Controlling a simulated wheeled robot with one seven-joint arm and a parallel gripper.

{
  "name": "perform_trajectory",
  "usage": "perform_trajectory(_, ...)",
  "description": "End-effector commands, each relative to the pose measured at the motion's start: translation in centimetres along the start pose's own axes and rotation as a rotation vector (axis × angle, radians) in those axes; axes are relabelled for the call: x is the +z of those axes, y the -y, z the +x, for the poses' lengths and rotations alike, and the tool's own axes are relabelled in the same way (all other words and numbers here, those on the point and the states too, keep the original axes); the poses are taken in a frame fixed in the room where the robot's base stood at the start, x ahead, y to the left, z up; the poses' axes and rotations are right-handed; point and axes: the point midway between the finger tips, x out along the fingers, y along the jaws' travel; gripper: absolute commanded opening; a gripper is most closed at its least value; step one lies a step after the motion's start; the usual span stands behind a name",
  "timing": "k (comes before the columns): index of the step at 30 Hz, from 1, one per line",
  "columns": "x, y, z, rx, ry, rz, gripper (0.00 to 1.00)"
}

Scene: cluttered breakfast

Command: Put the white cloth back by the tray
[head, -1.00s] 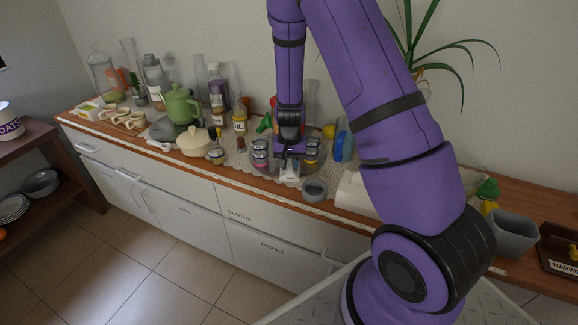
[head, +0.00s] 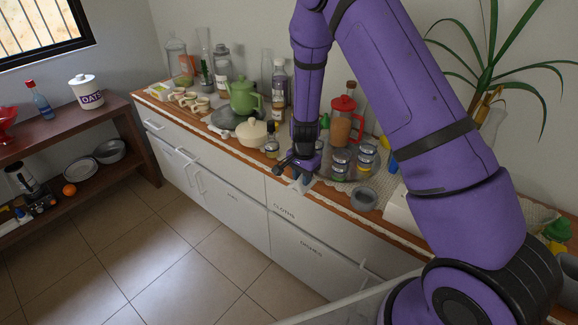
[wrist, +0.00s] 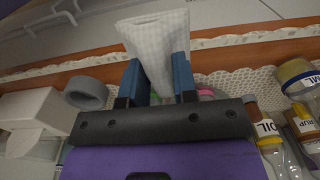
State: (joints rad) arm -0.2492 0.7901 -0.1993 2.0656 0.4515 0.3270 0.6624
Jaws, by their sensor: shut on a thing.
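My gripper (head: 297,170) is shut on the white cloth, at the counter's front edge. In the wrist view the white cloth (wrist: 160,48) is pinched between the blue fingers of my gripper (wrist: 157,82) and sticks out past them. In the head view only a small pale piece of it (head: 301,184) shows under my gripper. The tray (head: 350,181) lies just right of my gripper, bearing several metal-lidded jars; my arm hides part of it. I cannot tell whether the cloth touches the counter.
A cream lidded pot (head: 251,134), a green teapot (head: 243,97) and bottles crowd the left. A red-lidded jar (head: 343,122) stands behind the tray. The floor (head: 150,250) before the drawers is clear.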

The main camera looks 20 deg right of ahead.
Motion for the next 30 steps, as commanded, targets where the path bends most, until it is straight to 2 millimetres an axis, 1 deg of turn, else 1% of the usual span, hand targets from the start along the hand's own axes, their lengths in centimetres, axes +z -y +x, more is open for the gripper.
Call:
perform_trajectory(15,-6.5,9.2,1.1,-0.002,-0.003,0.0,0.0)
perform_trajectory(18,-7.6,10.6,1.3,-0.001,-0.003,0.001,0.0)
perform_trajectory(21,-8.3,11.6,1.4,-0.001,-0.002,0.001,0.0)
perform_trajectory(28,-9.0,12.6,1.5,-0.001,-0.001,0.001,0.0)
perform_trajectory(30,-9.0,12.5,2.5,0.002,0.001,0.001,0.0)
